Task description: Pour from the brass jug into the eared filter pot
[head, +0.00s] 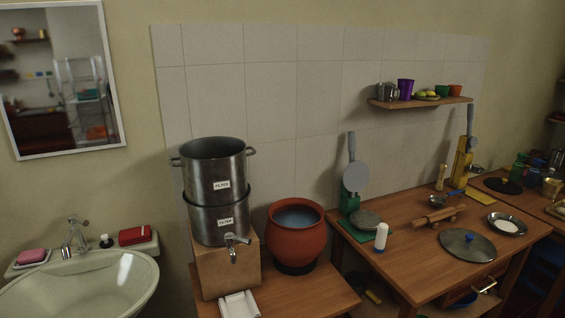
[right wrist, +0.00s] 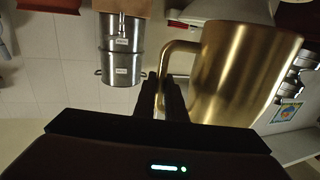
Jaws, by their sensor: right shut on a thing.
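The eared filter pot (head: 213,165) is a steel pot with two side handles and a FILTER label, open at the top. It is stacked on a second steel pot (head: 221,219) with a tap, on a wooden block. In the right wrist view, which looks upside down, the filter pot (right wrist: 122,70) shows beyond the gripper. My right gripper (right wrist: 165,82) is shut on the handle of the brass jug (right wrist: 240,70). The jug's inside is hidden. The jug and both grippers are out of the head view; my left gripper shows nowhere.
A clay pot (head: 297,238) holding water stands right of the stack. A sink (head: 85,285) is at left. A worktable with a rolling pin (head: 438,215) and lid (head: 467,244) is at right. The space above the filter pot looks clear.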

